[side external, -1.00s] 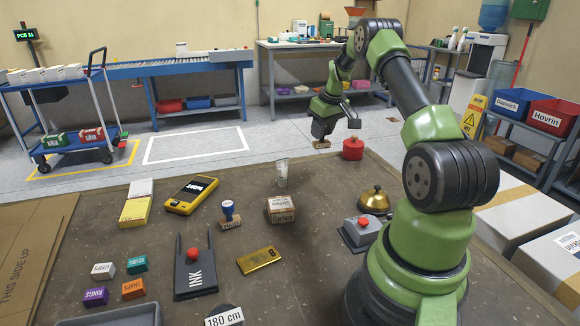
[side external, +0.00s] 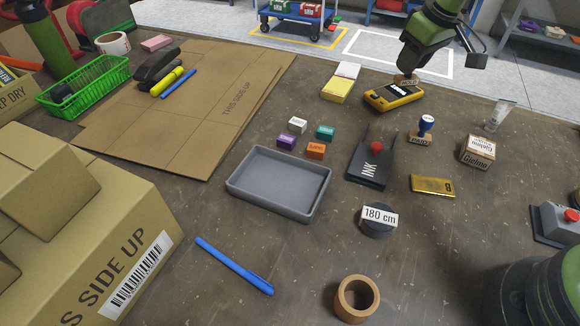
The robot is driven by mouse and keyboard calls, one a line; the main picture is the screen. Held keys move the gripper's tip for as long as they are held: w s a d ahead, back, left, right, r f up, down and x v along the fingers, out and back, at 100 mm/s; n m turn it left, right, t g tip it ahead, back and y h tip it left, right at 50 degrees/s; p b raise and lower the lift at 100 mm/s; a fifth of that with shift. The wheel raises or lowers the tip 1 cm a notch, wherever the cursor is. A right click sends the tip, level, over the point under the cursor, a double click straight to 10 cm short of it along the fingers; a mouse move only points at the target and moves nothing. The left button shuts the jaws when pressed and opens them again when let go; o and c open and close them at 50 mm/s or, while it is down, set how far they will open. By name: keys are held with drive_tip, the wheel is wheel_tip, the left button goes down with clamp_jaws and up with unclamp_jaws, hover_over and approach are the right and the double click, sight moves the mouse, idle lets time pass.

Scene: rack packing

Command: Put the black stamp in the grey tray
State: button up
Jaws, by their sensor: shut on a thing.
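My gripper (side external: 407,69) is at the top right, pointing down and shut on a stamp. Only the stamp's wooden base (side external: 406,81), with a label that seems to read HOLD, shows below the fingers. Its handle is hidden, so I cannot tell its colour. In the picture the stamp overlaps the far end of a yellow handheld device; it appears held above the table. The grey tray (side external: 238,186) lies mid-table, to the left of and nearer than my gripper. It is rectangular, shallow and empty.
A blue pen (side external: 234,266) lies in front.

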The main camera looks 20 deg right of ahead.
drive_tip(key=s+a+n, duration=0.1)
drive_tip(key=a+n, duration=0.2)
drive_tip(key=a, duration=1.3)
drive_tip(key=n+y, duration=0.1)
drive_tip(key=n, duration=0.3)
hover_over(272, 183)
drive_tip(key=s+d, duration=0.1)
drive_tip(key=shift+g, duration=0.4)
wheel_tip(272, 183, down, 6)
drive_tip(key=shift+d+r, duration=0.1)
drive_tip(key=shift+r, duration=0.1)
drive_tip(key=shift+f+y, duration=0.3)
drive_tip(key=shift+f, duration=1.7)
drive_tip(key=shift+f, duration=0.1)
drive_tip(key=o, duration=0.9)
